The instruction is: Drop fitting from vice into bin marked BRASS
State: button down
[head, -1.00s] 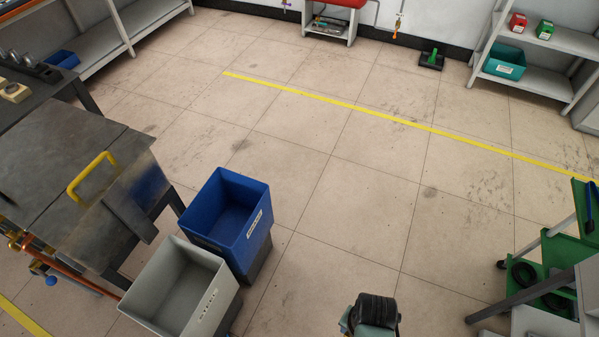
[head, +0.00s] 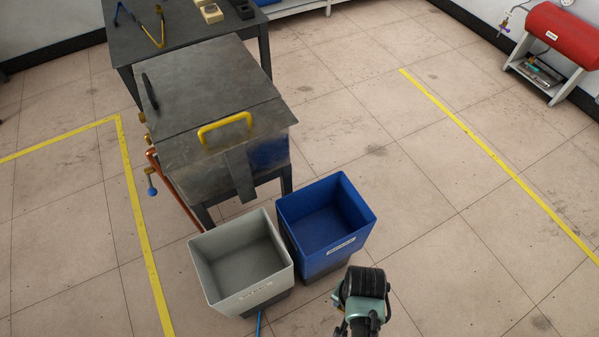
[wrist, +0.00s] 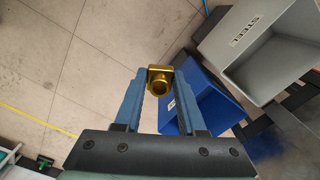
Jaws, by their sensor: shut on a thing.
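The brass fitting (wrist: 159,82), a golden piece with a round opening, is held between the fingertips of my gripper (wrist: 161,78) in the wrist view. My gripper is shut on it. The blue bin (head: 327,213) stands on the floor in the head view, with a white label too small to read. It also shows behind my right finger in the wrist view (wrist: 208,92). My arm's end is just right of and in front of this bin in the head view. My fingers and the fitting are hidden there. The vice cannot be made out.
A grey bin (head: 205,270) stands left of the blue one; its label reads STEEL in the wrist view (wrist: 225,45). A metal bench (head: 200,100) with a yellow handle (head: 224,125) is behind the bins.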

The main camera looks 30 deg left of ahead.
aim_at(323, 241)
jog(key=i+l+u, duration=0.1)
jog(key=u, duration=0.4)
jog(key=i+l+u, duration=0.25)
jog(key=u, duration=0.2)
jog(key=i+l+u, duration=0.1)
jog(key=l+u, duration=0.15)
jog(key=u, duration=0.25)
jog(key=i+l+u, duration=0.2)
jog(key=i, duration=0.15)
jog(key=i+l+u, duration=0.15)
jog(key=i, duration=0.2)
